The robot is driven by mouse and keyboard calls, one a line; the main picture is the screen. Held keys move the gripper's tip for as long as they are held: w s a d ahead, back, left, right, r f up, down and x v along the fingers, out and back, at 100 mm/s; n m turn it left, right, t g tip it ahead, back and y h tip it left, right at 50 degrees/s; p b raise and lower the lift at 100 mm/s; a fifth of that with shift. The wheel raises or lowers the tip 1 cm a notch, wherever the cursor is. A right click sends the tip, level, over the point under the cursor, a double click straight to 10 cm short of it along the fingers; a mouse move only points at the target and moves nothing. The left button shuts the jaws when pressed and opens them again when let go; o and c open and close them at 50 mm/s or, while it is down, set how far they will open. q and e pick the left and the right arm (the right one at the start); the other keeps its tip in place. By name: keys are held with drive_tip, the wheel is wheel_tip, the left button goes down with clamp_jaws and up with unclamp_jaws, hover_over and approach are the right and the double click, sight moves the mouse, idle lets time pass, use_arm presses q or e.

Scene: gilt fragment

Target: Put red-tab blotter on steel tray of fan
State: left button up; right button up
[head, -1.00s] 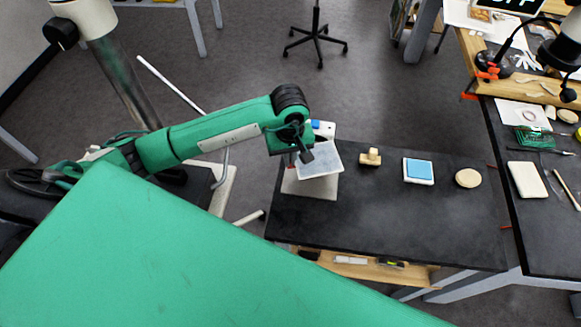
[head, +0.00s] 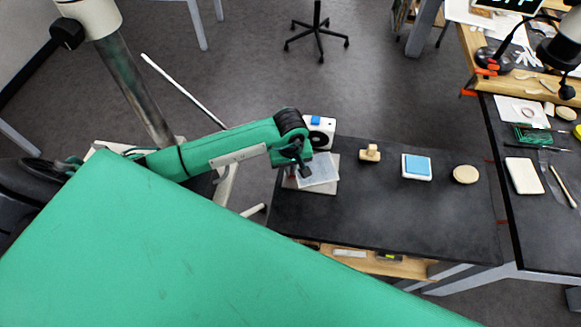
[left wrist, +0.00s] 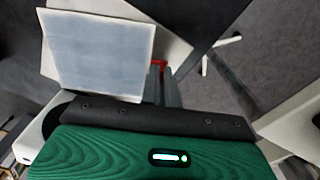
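The blotter (head: 320,169), a thin pale square sheet, lies flat or nearly so over the steel tray (head: 326,188) of the fan. It fills the upper left of the left wrist view (left wrist: 97,55), with a small red tab (left wrist: 159,65) at its right edge. My left gripper (head: 303,170) is at the sheet's left part, and its fingers appear closed on the tab. I cannot tell whether the sheet touches the tray. The fan (head: 319,132), a white box with a blue top piece, stands just behind. My right gripper is not in view.
On the dark table (head: 400,225), a wooden-knobbed block (head: 370,153), a blue-topped white pad (head: 416,167) and a round tan disc (head: 465,174) stand to the right. The table front is clear. A cluttered second bench (head: 550,235) is at far right.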

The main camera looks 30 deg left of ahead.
use_arm(q)
drive_tip(key=o, duration=0.4)
drive_tip(key=shift+r, duration=0.1)
drive_tip(key=shift+r, duration=0.2)
wheel_tip(320, 180, up, 12)
drive_tip(key=b, duration=0.4)
drive_tip(key=shift+f, duration=0.1)
